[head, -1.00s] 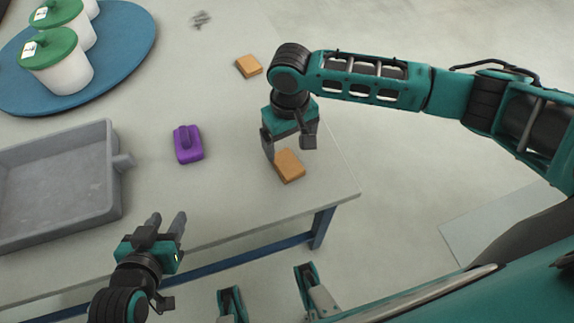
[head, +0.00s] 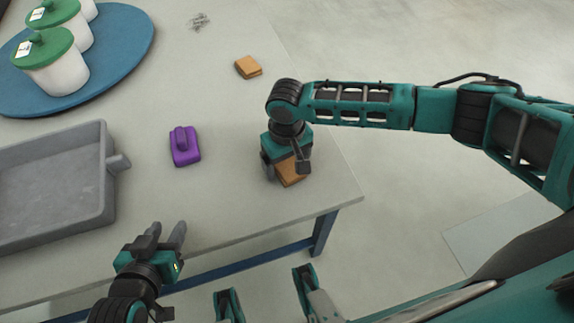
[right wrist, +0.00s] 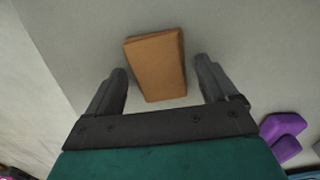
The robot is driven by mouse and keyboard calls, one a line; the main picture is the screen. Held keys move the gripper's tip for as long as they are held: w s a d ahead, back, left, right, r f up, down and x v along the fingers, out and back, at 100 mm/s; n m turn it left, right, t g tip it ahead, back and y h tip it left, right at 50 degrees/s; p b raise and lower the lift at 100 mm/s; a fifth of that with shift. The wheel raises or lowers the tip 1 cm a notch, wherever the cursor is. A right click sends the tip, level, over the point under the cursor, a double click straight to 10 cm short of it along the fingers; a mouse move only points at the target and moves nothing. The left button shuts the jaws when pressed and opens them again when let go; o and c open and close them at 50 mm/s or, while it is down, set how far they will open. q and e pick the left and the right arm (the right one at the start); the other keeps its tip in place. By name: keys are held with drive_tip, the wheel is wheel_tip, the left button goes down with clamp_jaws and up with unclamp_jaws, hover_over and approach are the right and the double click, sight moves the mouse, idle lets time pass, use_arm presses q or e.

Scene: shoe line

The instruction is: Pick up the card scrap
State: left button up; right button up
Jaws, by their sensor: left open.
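A flat brown block-like piece, which looks like the card scrap (head: 291,172), lies on the table near its right front corner. My right gripper (head: 284,166) is over it, pointing down and partly hiding it. In the right wrist view the card scrap (right wrist: 157,67) lies between the two spread fingers of the right gripper (right wrist: 161,68), with a gap on each side. A second, similar brown piece (head: 248,67) lies farther back near the table's right edge. My left gripper (head: 167,236) is open and empty by the table's front edge.
A purple brush-like object (head: 185,147) lies left of my right gripper. A grey tray (head: 108,187) is at the left. White tubs with green lids (head: 53,69) stand on a blue round mat (head: 130,50). A small grey heap (head: 199,21) lies at the back.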

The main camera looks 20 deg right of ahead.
drive_tip(key=c, duration=1)
